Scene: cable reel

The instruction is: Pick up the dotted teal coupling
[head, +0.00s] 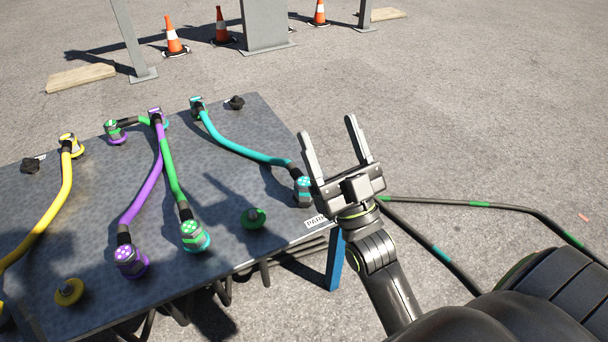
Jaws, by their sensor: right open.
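The dotted teal coupling (303,188) is at the near right end of the teal cable (242,150), close to the right edge of the grey table. Pale dots show on its top. The cable's far coupling (197,105) sits at the table's back. My right gripper (327,130) is open and empty, with its two fingers pointing up and away in the picture. It is just right of the dotted teal coupling, apart from it as far as I can tell. My left gripper is not in view.
The table (90,215) also bears a yellow cable (45,222), a purple cable (145,195), a green cable (170,170), a green cap (254,218) and a yellow cap (69,291). Black cables (480,204) lie on the ground at right. Cones (174,38) and grey posts (264,25) stand behind.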

